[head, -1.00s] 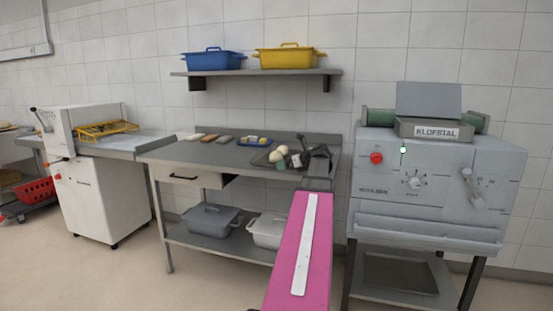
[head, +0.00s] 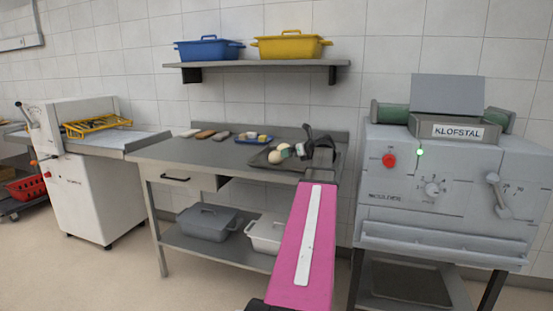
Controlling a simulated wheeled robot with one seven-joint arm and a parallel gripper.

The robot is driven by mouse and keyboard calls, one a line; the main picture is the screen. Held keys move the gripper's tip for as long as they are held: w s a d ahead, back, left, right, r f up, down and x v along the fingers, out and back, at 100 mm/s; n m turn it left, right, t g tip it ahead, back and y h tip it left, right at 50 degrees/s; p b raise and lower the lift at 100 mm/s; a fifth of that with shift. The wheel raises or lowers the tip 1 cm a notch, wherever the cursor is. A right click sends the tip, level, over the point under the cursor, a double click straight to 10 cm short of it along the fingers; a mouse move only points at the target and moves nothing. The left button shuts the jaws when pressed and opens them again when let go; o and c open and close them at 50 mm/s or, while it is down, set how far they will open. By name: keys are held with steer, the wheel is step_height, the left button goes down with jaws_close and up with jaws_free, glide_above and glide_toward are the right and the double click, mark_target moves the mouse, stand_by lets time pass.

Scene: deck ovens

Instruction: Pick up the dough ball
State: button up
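Pale dough balls sit close together on a dark tray (head: 258,162) at the right end of the steel worktable. One dough ball (head: 275,157) is nearer the front and another (head: 284,147) is just behind it. My gripper (head: 300,149) is over the tray, just right of the dough balls, at the end of my pink arm. Its dark fingers are small and partly overlapped by the wrist, so its opening is not clear. A small pale patch shows by the fingers; I cannot tell what it is.
Small items and a blue tray (head: 253,139) lie along the back of the worktable (head: 205,153). A shelf (head: 260,65) above holds a blue bin (head: 209,49) and a yellow bin (head: 290,46). A grey machine (head: 445,190) stands close on the right.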

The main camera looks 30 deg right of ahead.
mark_target(276, 157)
steer(key=x, duration=0.8)
steer(key=shift+w+f, duration=0.15)
steer(key=shift+f, duration=0.15)
steer(key=c, duration=0.8)
